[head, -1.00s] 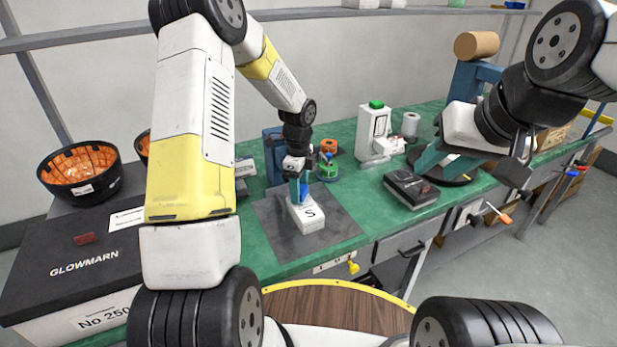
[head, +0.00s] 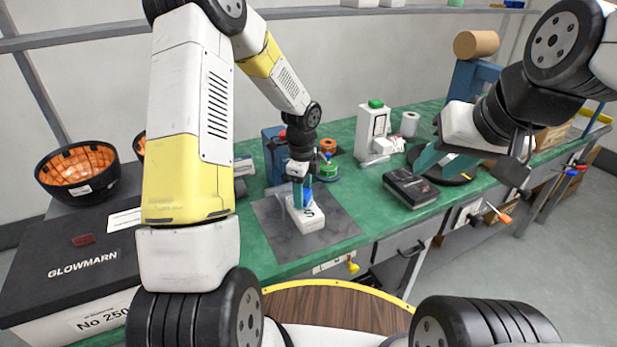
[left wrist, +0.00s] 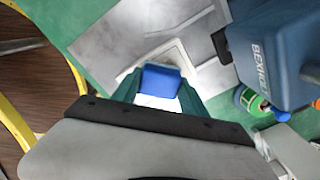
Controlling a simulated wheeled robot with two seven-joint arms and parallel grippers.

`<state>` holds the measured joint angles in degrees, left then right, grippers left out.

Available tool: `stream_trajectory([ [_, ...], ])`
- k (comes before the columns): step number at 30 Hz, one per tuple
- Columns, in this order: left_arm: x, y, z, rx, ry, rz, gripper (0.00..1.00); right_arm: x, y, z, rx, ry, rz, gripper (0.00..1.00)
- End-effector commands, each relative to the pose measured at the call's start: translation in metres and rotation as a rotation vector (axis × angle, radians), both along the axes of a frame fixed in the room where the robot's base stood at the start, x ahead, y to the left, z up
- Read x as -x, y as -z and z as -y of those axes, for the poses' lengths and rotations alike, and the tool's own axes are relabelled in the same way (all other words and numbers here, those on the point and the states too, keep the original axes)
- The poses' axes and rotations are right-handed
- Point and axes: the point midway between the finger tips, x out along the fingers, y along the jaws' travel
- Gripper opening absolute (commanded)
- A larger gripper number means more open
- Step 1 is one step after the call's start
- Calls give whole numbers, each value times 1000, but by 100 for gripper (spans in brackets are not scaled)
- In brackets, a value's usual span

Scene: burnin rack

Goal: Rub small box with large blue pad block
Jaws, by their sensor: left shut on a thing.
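The small white box (head: 311,219) with a black letter on it lies on the grey mat (head: 280,238) on the bench. It also shows in the left wrist view (left wrist: 178,52), partly hidden by the block and fingers. My left gripper (head: 301,196) is shut on the large blue pad block (left wrist: 161,80), with a teal finger at each side. The gripper holds the block over the box, at its far part. The block looks touching or very close to the box; I cannot tell which. My right gripper (head: 440,166) looks open and empty over the bench at the right.
A blue machine (left wrist: 270,55) stands close behind the mat, beside a green-labelled spool (head: 327,170). A dark flat case (head: 411,188) and a white device with a green top (head: 375,130) are to the right. A black box (head: 70,265) with an orange-lined bowl (head: 78,172) is left.

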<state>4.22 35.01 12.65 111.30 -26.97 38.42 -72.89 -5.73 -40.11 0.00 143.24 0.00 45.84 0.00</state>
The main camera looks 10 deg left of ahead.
Motion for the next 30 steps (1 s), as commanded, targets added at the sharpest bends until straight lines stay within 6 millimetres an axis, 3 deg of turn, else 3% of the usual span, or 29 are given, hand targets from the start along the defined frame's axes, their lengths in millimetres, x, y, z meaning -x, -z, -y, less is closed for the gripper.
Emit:
stream_trajectory([
  [5, 0, -6, 0, 0, 0, 1, 18, 0, 0, 0, 0, 0, 0, 36],
  [21, 0, -57, 0, 0, 0, 0, 18, 0, 0, 0, 0, 0, 0, 36],
  [30, 1, -60, 1, 1, 1, -2, 18, 0, 0, 0, 0, 0, 0, 36],
])
